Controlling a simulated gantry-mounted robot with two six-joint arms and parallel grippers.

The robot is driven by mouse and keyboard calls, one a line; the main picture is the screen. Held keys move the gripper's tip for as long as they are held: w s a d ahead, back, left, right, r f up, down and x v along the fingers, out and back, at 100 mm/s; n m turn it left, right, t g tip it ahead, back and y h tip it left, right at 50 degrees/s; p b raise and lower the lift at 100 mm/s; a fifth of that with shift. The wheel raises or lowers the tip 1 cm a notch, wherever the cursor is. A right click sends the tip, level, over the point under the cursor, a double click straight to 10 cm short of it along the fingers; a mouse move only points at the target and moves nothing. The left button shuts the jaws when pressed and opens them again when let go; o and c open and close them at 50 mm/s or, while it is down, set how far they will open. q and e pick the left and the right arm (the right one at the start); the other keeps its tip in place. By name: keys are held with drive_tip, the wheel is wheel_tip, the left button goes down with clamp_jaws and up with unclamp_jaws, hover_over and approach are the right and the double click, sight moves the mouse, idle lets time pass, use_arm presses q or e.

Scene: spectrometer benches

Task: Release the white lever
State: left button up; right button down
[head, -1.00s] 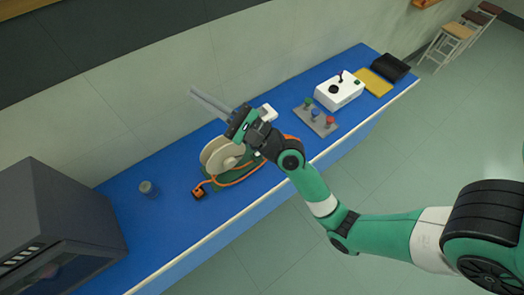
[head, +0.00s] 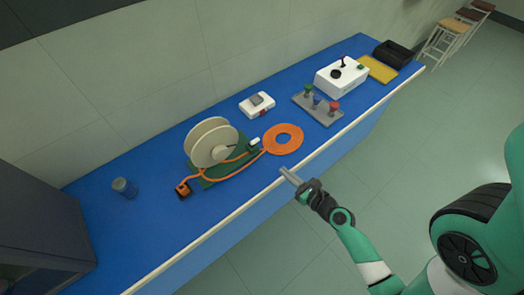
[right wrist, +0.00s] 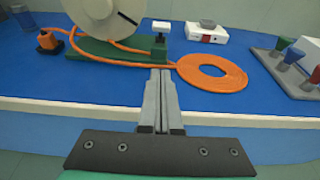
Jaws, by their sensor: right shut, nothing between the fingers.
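The white lever (head: 254,142) is a small white block-like handle on a dark post at the right end of the green base (head: 210,181) of a reel device. It also shows in the right wrist view (right wrist: 161,26), beyond my fingertips and apart from them. My right gripper (head: 289,176) is at the front edge of the bench, below and right of the lever in the head view. Its fingers are shut together and empty, pointing toward the lever in the right wrist view (right wrist: 160,82). My left gripper is not in view.
A cream reel (head: 211,142) stands on the green base, with an orange cable and an orange coil (head: 283,139) beside it. A small white box (head: 257,104), a grey panel with coloured knobs (head: 318,108) and a blue jar (head: 124,188) are on the blue bench.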

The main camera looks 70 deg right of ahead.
sight(253, 142)
drive_tip(key=x, duration=0.9)
drive_tip(key=shift+w+d, duration=0.1)
drive_tip(key=shift+w, duration=0.1)
drive_tip(key=w, duration=0.1)
drive_tip(key=w+d+r+p, duration=0.1)
drive_tip(key=w, duration=0.1)
drive_tip(key=shift+d+r, duration=0.3)
drive_tip(key=shift+r, duration=0.05)
drive_tip(key=shift+w+d+r+p, duration=0.1)
drive_tip(key=shift+w+d+p, duration=0.05)
drive_tip(key=shift+w+p, duration=0.15)
